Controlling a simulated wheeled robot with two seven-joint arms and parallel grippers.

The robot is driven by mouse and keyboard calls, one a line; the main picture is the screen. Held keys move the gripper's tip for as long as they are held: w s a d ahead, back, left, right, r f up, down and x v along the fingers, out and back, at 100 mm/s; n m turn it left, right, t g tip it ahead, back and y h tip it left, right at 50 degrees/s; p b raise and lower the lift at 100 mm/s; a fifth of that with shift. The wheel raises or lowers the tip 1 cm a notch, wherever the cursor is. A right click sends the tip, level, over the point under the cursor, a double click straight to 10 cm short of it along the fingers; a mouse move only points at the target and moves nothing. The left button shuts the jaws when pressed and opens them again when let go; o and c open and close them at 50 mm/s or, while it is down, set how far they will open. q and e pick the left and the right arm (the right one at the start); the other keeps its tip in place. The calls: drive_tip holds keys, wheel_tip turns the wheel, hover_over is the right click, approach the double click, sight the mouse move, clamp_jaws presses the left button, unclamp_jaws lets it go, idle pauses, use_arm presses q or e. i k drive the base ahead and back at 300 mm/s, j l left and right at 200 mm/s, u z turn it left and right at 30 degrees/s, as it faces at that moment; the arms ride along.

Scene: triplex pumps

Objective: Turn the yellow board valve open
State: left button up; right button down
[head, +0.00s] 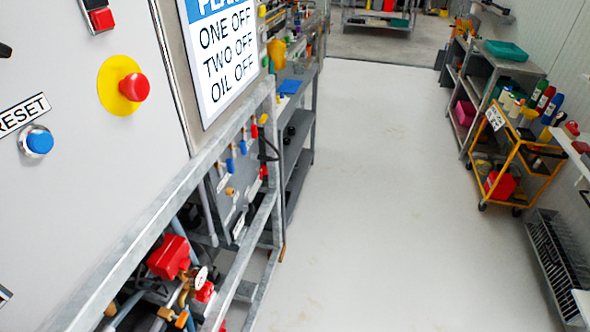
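A grey valve board (238,192) stands left of centre, behind the metal rail of the near frame. It carries several small coloured handles. A small yellow-brown knob (229,190) sits lower on the board. The handles are too small to tell whether any valve is open. Neither of my grippers is in view.
A control cabinet (60,220) with a red stop button (134,87) and blue reset button (39,141) fills the near left. A metal rail (150,215) runs before the pipework. An orange cart (510,150) stands right. The floor (380,200) between is clear.

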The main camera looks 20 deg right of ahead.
sight(262, 119)
drive_tip(key=z, duration=0.2)
drive_tip(key=i+l, duration=0.35)
drive_tip(key=i+l+u, duration=0.15)
drive_tip(key=i+l, duration=0.2)
drive_tip(key=l, duration=0.25)
